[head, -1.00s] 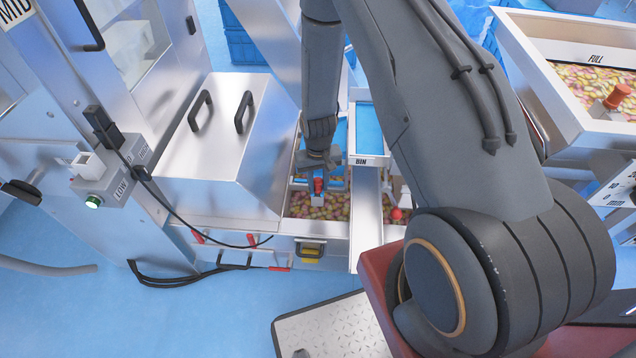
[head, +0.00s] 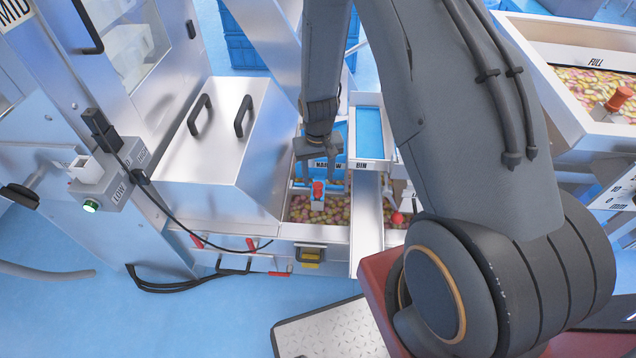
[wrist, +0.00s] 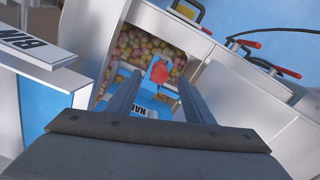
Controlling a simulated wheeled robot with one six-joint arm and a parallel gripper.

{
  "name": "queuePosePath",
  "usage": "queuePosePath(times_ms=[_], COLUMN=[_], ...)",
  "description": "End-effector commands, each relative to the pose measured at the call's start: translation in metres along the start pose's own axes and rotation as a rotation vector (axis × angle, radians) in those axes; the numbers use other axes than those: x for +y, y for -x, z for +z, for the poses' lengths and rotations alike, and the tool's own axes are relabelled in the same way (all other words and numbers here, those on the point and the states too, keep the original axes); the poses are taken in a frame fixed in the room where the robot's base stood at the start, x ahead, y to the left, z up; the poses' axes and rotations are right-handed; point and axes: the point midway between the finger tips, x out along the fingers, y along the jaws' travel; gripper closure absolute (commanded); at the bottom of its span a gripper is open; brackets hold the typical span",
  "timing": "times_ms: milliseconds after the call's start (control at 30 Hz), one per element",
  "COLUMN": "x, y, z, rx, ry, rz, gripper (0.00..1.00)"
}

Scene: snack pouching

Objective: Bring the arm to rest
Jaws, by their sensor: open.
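My gripper (head: 318,163) hangs over the snack-filled hopper (head: 300,232) in the head view, above a red knob (head: 318,188). Its two fingers are apart in the wrist view (wrist: 155,92), with nothing between them. The red knob (wrist: 160,71) shows beyond the fingertips, apart from them as far as I can tell. A blue part with a label partly reading "NAR" (wrist: 145,110) lies below the fingers. My arm stretches down from the upper middle of the head view.
A silver lidded box (head: 225,150) with black handles stands left of my gripper. A tray marked BIN (head: 370,165) is close on its right. A bin marked FULL (head: 560,50) holds snacks at far right. Blue floor (head: 180,320) is open at front left.

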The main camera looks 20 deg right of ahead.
Motion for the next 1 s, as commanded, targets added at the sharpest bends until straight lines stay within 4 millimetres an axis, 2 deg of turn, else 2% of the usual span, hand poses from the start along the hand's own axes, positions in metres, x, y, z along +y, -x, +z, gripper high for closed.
queuePosePath(times_ms=[200,767,867,1000], x=[0.0,0.0,0.0,0.0], y=[0.014,0.015,0.026,0.061], z=[0.0,0.0,0.002,0.009], rx=[0.0,0.0,0.003,0.008], ry=[0.0,0.0,0.002,0.009], rz=[0.0,0.0,0.0,-0.001], gripper=[0.53,0.53,0.53,0.53])
